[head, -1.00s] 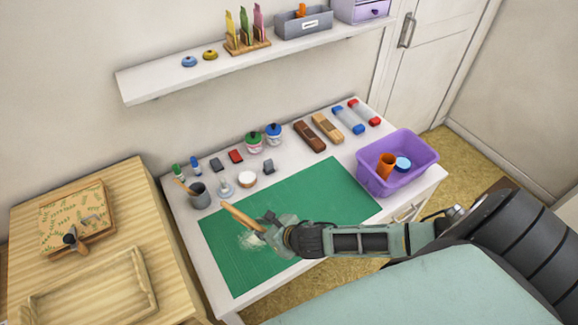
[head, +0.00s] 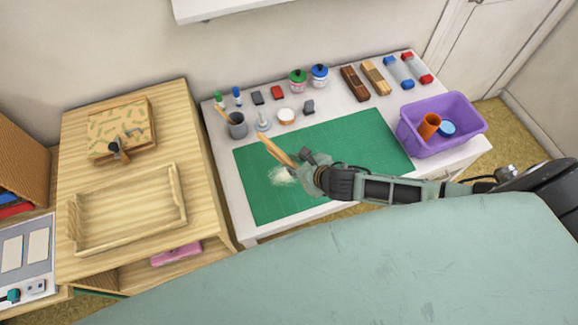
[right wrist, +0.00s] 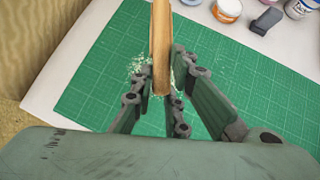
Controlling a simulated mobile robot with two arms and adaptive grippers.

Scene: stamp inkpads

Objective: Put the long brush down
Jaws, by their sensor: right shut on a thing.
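The long brush has a light wooden handle (head: 275,150) that shows in the head view, tilted up and to the left out of my right gripper (head: 306,170). In the right wrist view the wooden handle (right wrist: 161,45) stands between the fingers of my right gripper (right wrist: 160,95), which is shut on it. The gripper is over the green cutting mat (head: 350,142). A pale patch of whitish bits shows on the mat beside the gripper; the brush's bristles cannot be made out. My left gripper is not in view.
A grey cup (head: 237,128) with a brush in it stands at the mat's back left. Jars, blocks and erasers line the table's back. A purple bin (head: 440,140) stands at the right. A wooden tray (head: 130,212) lies on the left cabinet. Much of the mat is clear.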

